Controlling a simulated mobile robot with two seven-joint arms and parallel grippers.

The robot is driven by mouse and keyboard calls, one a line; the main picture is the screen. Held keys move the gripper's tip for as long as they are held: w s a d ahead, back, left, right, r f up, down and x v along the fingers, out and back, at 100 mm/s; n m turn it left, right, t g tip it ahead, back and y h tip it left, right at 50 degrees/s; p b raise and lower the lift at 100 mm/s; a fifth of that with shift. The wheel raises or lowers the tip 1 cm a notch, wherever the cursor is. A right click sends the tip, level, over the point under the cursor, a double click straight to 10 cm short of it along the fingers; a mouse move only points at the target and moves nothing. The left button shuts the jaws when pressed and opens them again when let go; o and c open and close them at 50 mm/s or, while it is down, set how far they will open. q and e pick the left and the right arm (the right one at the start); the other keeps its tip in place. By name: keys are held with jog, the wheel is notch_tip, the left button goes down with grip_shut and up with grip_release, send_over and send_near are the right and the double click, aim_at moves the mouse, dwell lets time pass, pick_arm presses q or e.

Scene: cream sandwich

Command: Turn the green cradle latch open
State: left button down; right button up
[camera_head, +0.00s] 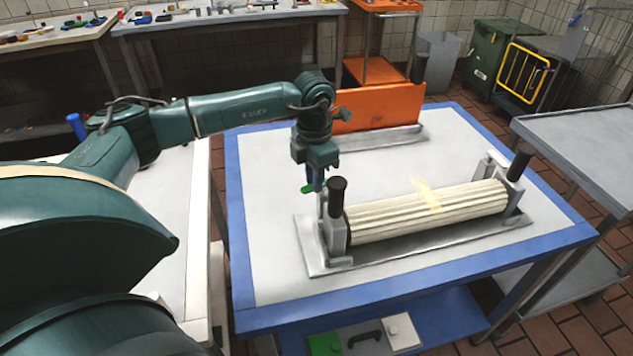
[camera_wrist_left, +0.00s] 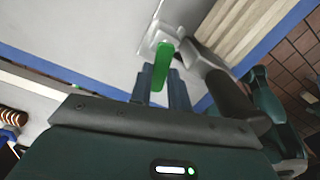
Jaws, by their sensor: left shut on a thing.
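The green cradle latch (camera_head: 309,188) sits at the left end of the metal cradle (camera_head: 313,265) on the blue-edged table. In the left wrist view the green latch (camera_wrist_left: 161,68) lies between the two fingers. My left gripper (camera_head: 314,184) points down at the latch and is shut on it; it also shows in the left wrist view (camera_wrist_left: 160,88). A cream fluted roller (camera_head: 425,212) lies in the cradle, with a black handle (camera_head: 338,196) upright at its left end and another (camera_head: 520,162) at its right.
An orange panel (camera_head: 380,108) stands on a grey base behind the cradle. A grey side table (camera_head: 585,140) adjoins at the right. The blue-bordered table (camera_head: 262,260) has bare surface left of and behind the cradle.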

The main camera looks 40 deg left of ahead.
pick_arm(q)
jog(key=shift+w+a+m+b, duration=0.2)
jog(key=shift+m+b, duration=0.15)
jog(key=shift+m, duration=1.05)
jog(key=shift+a, duration=0.1)
pick_arm(e)
jog(key=shift+w+a+y, duration=0.1)
jog(key=shift+a+y, duration=0.15)
jog(key=shift+y, duration=0.05)
jog(key=shift+d+f, duration=0.1)
pick_arm(q)
jog(key=c, duration=1.3)
grip_release()
notch_tip(320, 180, up, 13)
jog(key=shift+r+b, duration=0.15)
jog(key=shift+b, duration=0.4)
pick_arm(e)
jog(key=shift+f, duration=0.3)
